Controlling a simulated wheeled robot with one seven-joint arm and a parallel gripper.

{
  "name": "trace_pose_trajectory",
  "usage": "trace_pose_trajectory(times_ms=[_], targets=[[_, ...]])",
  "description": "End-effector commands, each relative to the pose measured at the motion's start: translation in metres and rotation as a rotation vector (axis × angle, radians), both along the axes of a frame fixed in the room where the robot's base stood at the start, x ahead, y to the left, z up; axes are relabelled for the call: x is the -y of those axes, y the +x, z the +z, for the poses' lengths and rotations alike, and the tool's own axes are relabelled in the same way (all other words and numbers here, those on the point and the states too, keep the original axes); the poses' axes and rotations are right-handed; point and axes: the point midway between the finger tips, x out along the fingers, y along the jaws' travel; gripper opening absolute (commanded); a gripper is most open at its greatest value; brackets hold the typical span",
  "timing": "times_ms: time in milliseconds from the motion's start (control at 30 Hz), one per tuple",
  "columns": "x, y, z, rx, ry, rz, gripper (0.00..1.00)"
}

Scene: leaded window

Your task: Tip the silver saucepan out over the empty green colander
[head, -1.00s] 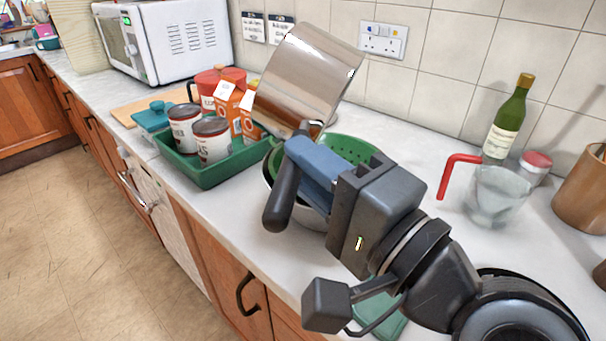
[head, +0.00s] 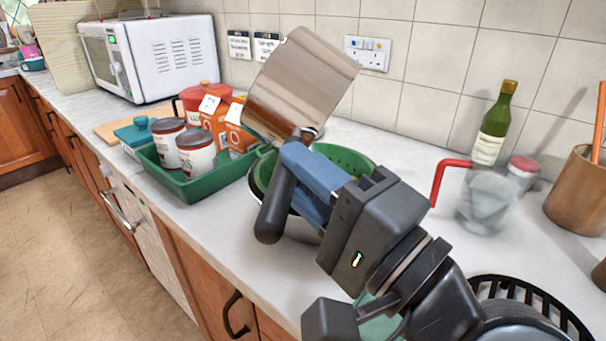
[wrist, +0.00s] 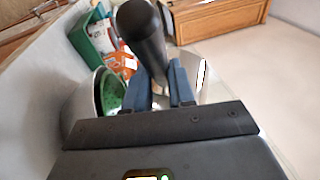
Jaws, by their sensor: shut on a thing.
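The silver saucepan (head: 302,88) is steeply tilted above the far left side of the green colander (head: 345,157). Its inside is turned away in the head view, so its contents are hidden. My gripper (head: 296,168) is shut on its black handle (head: 272,208), which slants down at the front. In the wrist view the handle (wrist: 140,32) stands between my blue fingers. The colander sits in a pale bowl (head: 302,231), partly behind my gripper. The colander also shows in the wrist view (wrist: 112,92). No falling contents are visible.
A green tray (head: 205,184) with cans and orange cartons stands close on the left. A glass jug (head: 487,202) with a red handle, a green bottle (head: 494,125) and a wooden utensil pot (head: 577,195) stand on the right. The tiled wall is behind.

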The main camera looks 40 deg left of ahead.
Motion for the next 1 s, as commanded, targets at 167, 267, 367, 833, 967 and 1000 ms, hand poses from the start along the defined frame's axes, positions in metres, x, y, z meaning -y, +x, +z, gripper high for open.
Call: trace_pose_trajectory(times_ms=[167, 267, 367, 833, 967, 1000], targets=[[0.000, 0.000, 0.002, 0.003, 0.002, -0.001, 0.00], [0.000, 0.000, 0.004, 0.003, 0.002, -0.001, 0.00], [0.000, 0.000, 0.008, 0.003, 0.003, -0.001, 0.00], [0.000, 0.000, 0.033, 0.004, 0.003, -0.002, 0.00], [0.000, 0.000, 0.039, 0.004, 0.003, -0.002, 0.00], [0.000, 0.000, 0.041, 0.004, 0.003, -0.002, 0.00]])
